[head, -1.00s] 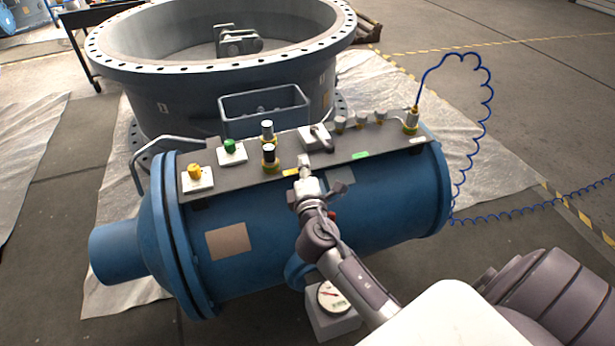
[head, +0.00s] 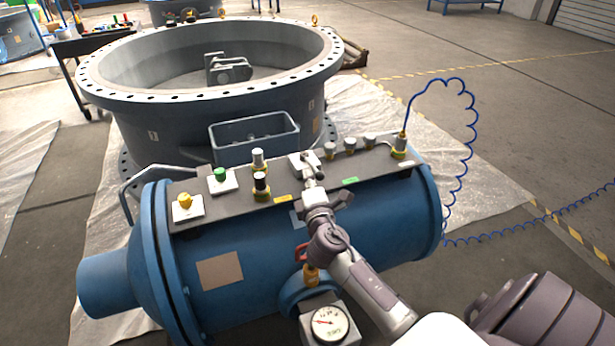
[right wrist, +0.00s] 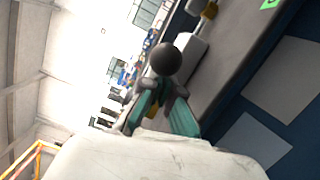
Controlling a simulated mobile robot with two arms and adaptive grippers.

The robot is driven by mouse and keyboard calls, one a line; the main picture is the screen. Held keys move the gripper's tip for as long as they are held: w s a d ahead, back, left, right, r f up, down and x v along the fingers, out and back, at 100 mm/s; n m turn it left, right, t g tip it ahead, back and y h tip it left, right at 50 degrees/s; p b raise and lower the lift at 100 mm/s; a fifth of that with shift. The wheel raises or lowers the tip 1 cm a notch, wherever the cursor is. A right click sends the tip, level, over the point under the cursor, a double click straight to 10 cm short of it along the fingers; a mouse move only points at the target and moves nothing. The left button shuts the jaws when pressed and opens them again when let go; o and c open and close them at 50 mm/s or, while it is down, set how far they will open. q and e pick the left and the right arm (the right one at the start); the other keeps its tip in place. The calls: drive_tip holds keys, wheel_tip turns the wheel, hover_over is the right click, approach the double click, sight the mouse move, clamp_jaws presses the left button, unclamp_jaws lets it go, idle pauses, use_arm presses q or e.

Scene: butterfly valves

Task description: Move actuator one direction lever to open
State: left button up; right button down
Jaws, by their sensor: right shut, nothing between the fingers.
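The actuator is the blue cylinder (head: 380,215) with a dark control panel on top. A white lever block (head: 300,160) sits near the middle of the panel's far edge. Its dark lever is mostly hidden by my gripper in the head view. The right wrist view shows the lever's round black knob (right wrist: 166,60) beside its white block (right wrist: 190,50). My right gripper (head: 312,180) is shut and empty, its tips at the near side of the lever block. In the right wrist view my fingers (right wrist: 163,92) lie just below the knob; contact is unclear. My left gripper is not in view.
A green button (head: 220,174), a yellow button (head: 184,201) and a black-topped knob (head: 261,180) stand left of the lever. Several small fittings and a blue coiled hose (head: 470,130) are to the right. A large flanged ring (head: 200,110) stands behind.

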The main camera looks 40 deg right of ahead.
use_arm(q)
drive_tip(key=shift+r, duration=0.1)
use_arm(e)
drive_tip(key=shift+s+d+n+t+y, duration=0.15)
drive_tip(key=shift+d+n+t+y, duration=0.15)
drive_tip(key=shift+y, duration=0.3)
drive_tip(key=shift+s+d+r+n+t+y+p, duration=0.1)
drive_tip(key=shift+s+d+n+t+y+p, duration=0.1)
drive_tip(key=shift+d+n+t+y+p, duration=0.45)
drive_tip(key=shift+s+d+n+y, duration=0.1)
drive_tip(key=shift+d+n+y, duration=0.15)
drive_tip(key=shift+y, duration=0.3)
drive_tip(key=shift+s+d+n+y, duration=0.1)
drive_tip(key=shift+n+y, duration=0.2)
drive_tip(key=shift+y, duration=0.2)
drive_tip(key=shift+d, duration=0.95)
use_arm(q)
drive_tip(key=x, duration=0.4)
use_arm(e)
drive_tip(key=shift+d, duration=0.1)
